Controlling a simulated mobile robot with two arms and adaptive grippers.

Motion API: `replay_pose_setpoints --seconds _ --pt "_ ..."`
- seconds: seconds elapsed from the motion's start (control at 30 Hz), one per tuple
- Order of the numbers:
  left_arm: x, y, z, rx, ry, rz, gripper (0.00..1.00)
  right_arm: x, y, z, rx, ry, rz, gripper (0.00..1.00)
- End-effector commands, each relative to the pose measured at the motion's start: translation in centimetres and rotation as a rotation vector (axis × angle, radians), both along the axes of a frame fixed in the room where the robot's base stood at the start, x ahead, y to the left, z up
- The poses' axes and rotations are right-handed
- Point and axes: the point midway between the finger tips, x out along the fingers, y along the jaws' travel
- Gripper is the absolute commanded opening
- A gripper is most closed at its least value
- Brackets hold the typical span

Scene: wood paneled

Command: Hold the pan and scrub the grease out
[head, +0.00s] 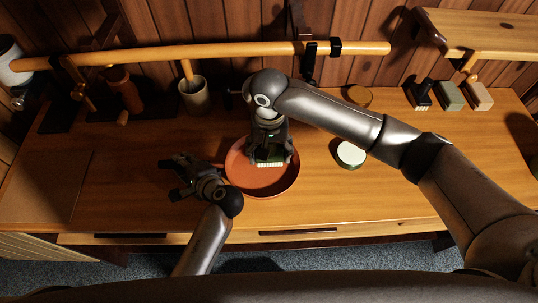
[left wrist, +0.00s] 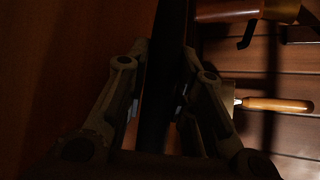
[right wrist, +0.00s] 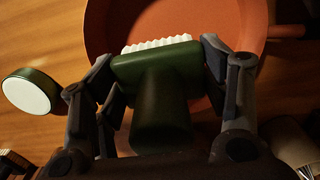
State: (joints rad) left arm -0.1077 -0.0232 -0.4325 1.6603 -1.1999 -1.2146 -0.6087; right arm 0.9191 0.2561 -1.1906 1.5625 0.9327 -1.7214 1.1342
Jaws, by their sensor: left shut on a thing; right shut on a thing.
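The round reddish-orange pan (head: 238,180) sits on the wooden bench, front centre; it also shows in the right wrist view (right wrist: 105,25), its short handle (right wrist: 286,31) sticking out. My left gripper (head: 178,180) is at the pan's left side, shut on the handle, which is a dark bar (left wrist: 162,80) between the fingers in the left wrist view. My right gripper (head: 271,147) is shut on a green brush (right wrist: 155,72) with white bristles (right wrist: 160,44), held over the pan's inside. Whether the bristles touch the pan is unclear. I cannot make out any grease.
A round tin with a pale top (head: 351,154) stands right of the pan. Several brushes and blocks (head: 450,95) stand at the back right. A cup (head: 194,97) stands behind the pan, under a wooden rail (head: 220,50). The bench's front right is clear.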

Motion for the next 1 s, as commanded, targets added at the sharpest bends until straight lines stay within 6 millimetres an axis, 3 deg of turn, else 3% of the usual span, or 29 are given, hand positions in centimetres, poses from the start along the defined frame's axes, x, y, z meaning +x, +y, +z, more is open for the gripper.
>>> replay_pose_setpoints --seconds 0.3,0.77,0.8,1.0 --pt "-0.1 0.0 -0.2 0.002 0.004 -0.001 0.0 0.0 0.0 2.4 0.001 -0.001 0.001 0.33" --pt "-0.1 0.0 -0.1 0.0 0.004 -0.001 0.0 0.0 0.0 2.5 0.0 0.0 0.001 0.33" --pt "-0.1 0.0 -0.1 0.0 0.004 -0.001 0.24 0.0 0.0 2.5 0.0 0.0 0.001 0.33" --pt "0.0 0.0 -0.1 0.0 0.002 -0.001 0.5 0.0 0.0 2.5 0.0 0.0 0.001 0.33"
